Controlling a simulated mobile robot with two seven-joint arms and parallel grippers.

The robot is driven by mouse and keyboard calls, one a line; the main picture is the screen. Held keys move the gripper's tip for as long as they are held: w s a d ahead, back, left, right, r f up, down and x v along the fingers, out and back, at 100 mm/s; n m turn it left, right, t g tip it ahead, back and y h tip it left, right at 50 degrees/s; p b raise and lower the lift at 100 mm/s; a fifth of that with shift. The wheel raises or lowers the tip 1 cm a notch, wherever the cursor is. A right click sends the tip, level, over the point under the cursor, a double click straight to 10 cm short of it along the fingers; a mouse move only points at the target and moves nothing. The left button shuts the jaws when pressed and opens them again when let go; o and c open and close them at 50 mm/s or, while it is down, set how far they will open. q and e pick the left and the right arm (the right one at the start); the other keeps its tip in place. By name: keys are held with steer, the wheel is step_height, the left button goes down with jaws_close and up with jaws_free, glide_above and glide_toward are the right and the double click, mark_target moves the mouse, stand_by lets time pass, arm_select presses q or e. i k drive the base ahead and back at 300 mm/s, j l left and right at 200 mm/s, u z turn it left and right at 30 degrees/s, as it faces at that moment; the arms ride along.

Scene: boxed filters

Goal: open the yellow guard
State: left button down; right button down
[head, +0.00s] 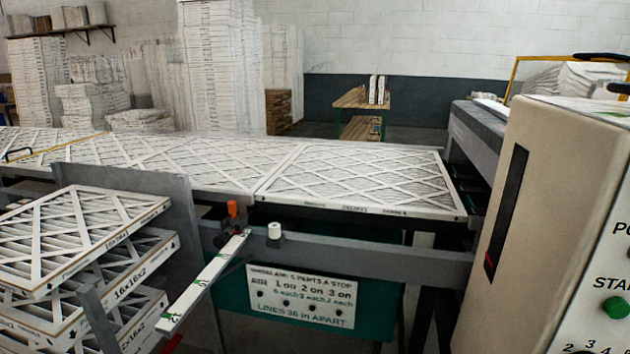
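A yellow frame (514,77), which looks like the guard, stands at the upper right behind the cream control cabinet. Its left post and top bar show; the rest is hidden by the cabinet or cut off by the picture edge. A black handle (601,57) is at its top bar. I cannot tell whether the guard is open or shut. A thin yellow bar (60,146) also lies across the conveyor at the far left, with a black handle (18,154) near it. Neither of my grippers is in view.
The cream control cabinet (555,200) with a green button (615,307) fills the right side. Boxed filters (365,180) lie along the conveyor. A filter stack (80,235) stands at the left front. A grey rail (375,260) crosses the front.

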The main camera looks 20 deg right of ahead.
mark_target(600, 57)
steer(key=i+j+z, duration=0.1)
steer(key=z, duration=0.3)
steer(key=i+j+z, duration=0.15)
steer(key=z, duration=0.25)
steer(key=j+z, duration=0.2)
steer(key=z, duration=0.25)
steer(key=i+j+z, duration=0.15)
steer(key=j+z, duration=0.15)
steer(key=z, duration=0.2)
steer(key=i+j+z, duration=0.1)
steer(key=j+z, duration=0.35)
